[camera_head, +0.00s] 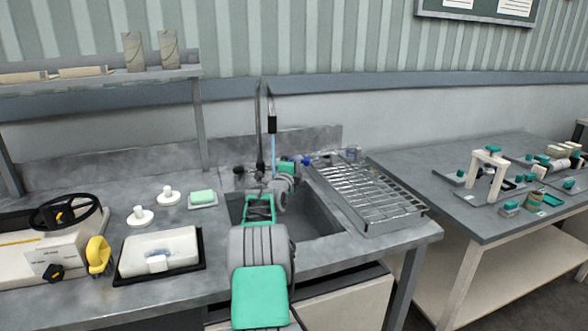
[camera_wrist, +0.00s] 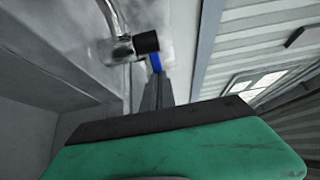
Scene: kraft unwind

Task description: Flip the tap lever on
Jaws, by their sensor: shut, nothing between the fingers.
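The tap is a tall chrome pipe with a black spout end (camera_head: 272,123) over the sink (camera_head: 315,218). A thin light-blue streak hangs below the spout; it looks like running water. A small blue lever (camera_head: 307,161) shows near the tap base, right beside my gripper. In the wrist view the lever (camera_wrist: 155,62) sits by a black cap (camera_wrist: 146,42) on the chrome pipe. My gripper (camera_wrist: 158,80) is shut and empty, its fingertips close to the lever. I cannot tell whether they touch. The gripper hides part of the lever and tap base.
A metal drying rack (camera_head: 375,198) stands right of the sink. A green soap bar (camera_head: 202,196) on a dish, white knobbed pieces and a white tray (camera_head: 160,252) lie to the left. A wall shelf (camera_head: 100,82) is at upper left. A second table (camera_head: 470,215) stands at right.

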